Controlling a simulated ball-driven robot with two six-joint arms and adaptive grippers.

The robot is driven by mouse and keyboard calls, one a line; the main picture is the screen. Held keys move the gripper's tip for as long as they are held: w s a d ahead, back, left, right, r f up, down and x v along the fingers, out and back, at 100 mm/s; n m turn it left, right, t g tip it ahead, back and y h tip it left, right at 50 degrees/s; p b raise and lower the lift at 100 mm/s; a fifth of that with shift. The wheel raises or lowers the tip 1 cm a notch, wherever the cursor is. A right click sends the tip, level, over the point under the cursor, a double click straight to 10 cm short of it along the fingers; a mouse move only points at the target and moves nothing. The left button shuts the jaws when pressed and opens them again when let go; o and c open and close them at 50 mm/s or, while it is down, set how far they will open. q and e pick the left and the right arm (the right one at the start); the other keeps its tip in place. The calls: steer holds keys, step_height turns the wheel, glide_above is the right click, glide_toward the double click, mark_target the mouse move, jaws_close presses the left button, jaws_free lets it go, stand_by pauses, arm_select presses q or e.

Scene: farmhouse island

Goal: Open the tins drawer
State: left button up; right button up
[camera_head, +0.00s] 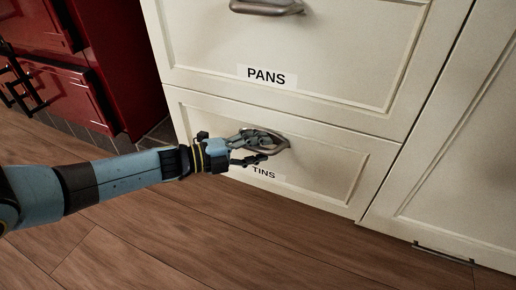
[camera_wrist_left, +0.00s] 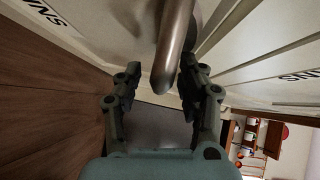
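The tins drawer (camera_head: 325,185) is the lower cream drawer front, with a "TINS" label (camera_head: 264,172). It looks flush with the cabinet. Its metal cup-shaped handle (camera_head: 272,147) is partly hidden by my left gripper (camera_head: 258,147). In the left wrist view the handle (camera_wrist_left: 174,50) reaches down between the two fingers of my left gripper (camera_wrist_left: 160,80). The fingers are apart, one on each side of the handle. The right finger is very near the handle, and a gap shows at the left finger. My right gripper is in neither view.
The pans drawer (camera_head: 330,75) with its handle (camera_head: 267,6) is directly above. A cream cabinet panel (camera_head: 465,170) stands to the right. Red cabinets (camera_head: 115,60) are at the upper left. The wooden floor (camera_head: 190,235) in front is clear.

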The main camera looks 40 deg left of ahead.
arm_select(q)
jaws_close()
stand_by(0.3)
steer(key=shift+s+f, duration=0.1)
steer(key=shift+s, duration=0.05)
